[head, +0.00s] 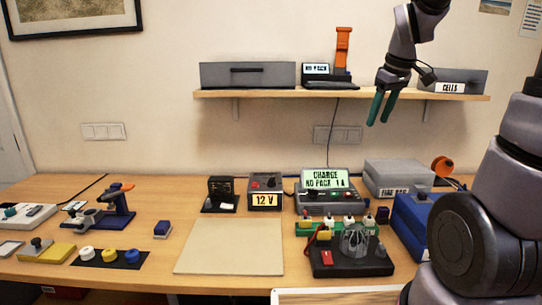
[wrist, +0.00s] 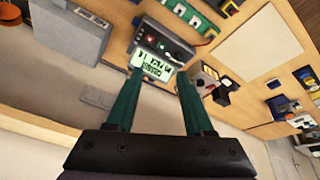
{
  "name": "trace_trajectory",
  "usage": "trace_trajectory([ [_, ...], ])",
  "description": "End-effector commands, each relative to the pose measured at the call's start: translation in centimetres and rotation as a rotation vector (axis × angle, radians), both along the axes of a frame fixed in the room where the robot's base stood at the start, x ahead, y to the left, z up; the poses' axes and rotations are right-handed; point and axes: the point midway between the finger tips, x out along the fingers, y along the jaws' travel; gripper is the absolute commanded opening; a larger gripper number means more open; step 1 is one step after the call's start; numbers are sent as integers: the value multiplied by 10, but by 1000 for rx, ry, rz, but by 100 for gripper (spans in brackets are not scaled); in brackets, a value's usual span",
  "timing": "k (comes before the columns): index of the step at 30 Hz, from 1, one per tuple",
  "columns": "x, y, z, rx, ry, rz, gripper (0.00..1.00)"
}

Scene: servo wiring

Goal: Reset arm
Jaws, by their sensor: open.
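My gripper (head: 382,108) is raised in the air at the upper right of the head view, in front of the wall shelf (head: 300,92). Its two green fingers point down, are apart and hold nothing. In the wrist view the gripper (wrist: 160,85) shows the same spread fingers with nothing between them. The charger (head: 326,190), with a lit screen reading "CHARGE NO PACK", stands on the workbench below. It also shows beyond the fingertips in the wrist view (wrist: 165,42).
A "CELLS" box (head: 462,80) sits on the shelf close right of my gripper. The workbench holds a 12 V supply (head: 265,190), a beige mat (head: 228,252), a black fixture (head: 348,262), a grey box (head: 395,176) and a blue box (head: 412,225). The beige mat is bare.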

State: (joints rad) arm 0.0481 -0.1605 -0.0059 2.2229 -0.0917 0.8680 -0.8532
Motion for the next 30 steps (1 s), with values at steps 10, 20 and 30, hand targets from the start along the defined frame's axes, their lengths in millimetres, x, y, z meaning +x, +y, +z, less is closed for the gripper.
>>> trace_trajectory([
  [10, -115, 30, 55, 326, -131, -538, 52],
  [20, -156, 39, 59, 485, -151, -740, 52],
  [30, -156, 39, 59, 487, -150, -742, 52],
])
